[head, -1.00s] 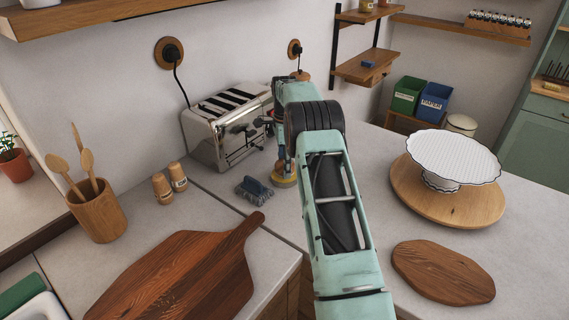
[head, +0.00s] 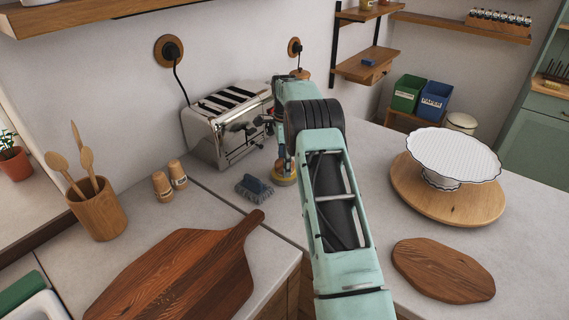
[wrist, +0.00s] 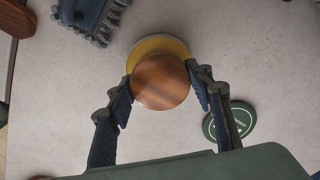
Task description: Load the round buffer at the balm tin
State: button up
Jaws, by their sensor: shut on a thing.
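The round buffer has a brown wooden knob (wrist: 160,82) over a wider yellow pad (wrist: 158,44). In the wrist view my gripper (wrist: 160,78) has a finger on each side of the knob and is shut on it. In the head view the yellow pad (head: 284,181) shows low beside the toaster, partly behind my arm. I cannot tell whether the pad touches the counter. A flat round green tin with a pale mark, which looks like the balm tin (wrist: 229,123), lies on the counter right of my gripper in the wrist view. My arm seems to hide it in the head view.
A blue brush with grey bristles (head: 254,189) lies close left of the buffer. A chrome toaster (head: 228,123) stands behind. Two wooden shakers (head: 170,181) and a dark cutting board (head: 180,275) are left. A white cake stand (head: 452,158) stands on a round board at right.

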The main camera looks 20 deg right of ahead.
jog(key=shift+f, duration=0.45)
dwell(1.1)
jog(key=shift+r, duration=0.1)
jog(key=shift+r+p, duration=2.35)
jog(key=shift+r, duration=1.15)
